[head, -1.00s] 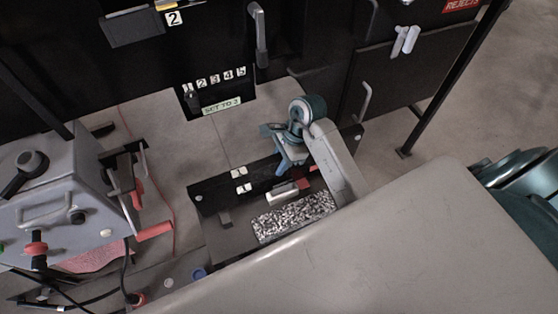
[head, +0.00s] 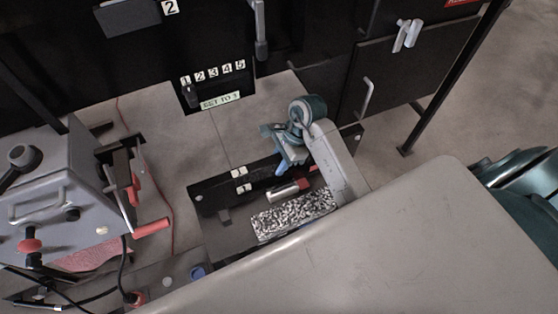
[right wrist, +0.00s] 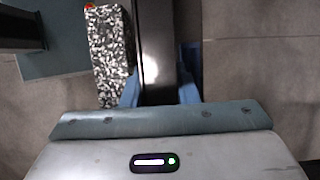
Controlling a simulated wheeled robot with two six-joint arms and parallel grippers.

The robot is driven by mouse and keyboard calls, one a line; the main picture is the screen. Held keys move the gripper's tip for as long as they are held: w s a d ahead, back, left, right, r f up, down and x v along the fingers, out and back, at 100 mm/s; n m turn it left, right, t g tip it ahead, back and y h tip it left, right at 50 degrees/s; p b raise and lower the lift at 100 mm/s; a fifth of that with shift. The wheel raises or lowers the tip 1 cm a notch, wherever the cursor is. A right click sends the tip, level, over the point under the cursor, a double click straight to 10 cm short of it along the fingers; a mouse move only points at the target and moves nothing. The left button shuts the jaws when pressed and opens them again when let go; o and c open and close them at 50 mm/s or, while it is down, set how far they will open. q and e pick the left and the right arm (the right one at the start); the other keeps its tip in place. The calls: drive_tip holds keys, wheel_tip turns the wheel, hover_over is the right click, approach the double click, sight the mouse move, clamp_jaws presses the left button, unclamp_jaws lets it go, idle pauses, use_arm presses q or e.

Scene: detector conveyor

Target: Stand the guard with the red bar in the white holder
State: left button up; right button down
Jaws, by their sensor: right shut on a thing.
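My right gripper (head: 284,166) reaches down over a long black panel (head: 215,190). In the right wrist view its blue fingers (right wrist: 160,92) are shut on a dark, glossy, bar-like piece (right wrist: 158,40). A silver cylinder (head: 284,194) with a red end (head: 304,183) lies just below the gripper in the head view. My left gripper is not in view.
A black-and-white speckled block (head: 293,215) lies beside the cylinder and also shows in the right wrist view (right wrist: 110,55). A grey machine (head: 60,190) with red handles stands at the left. A black cabinet (head: 300,80) stands behind. Bare floor lies at the right.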

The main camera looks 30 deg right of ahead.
drive_tip(key=shift+f, duration=0.25)
drive_tip(key=c, duration=1.1)
unclamp_jaws()
drive_tip(key=shift+o, duration=0.2)
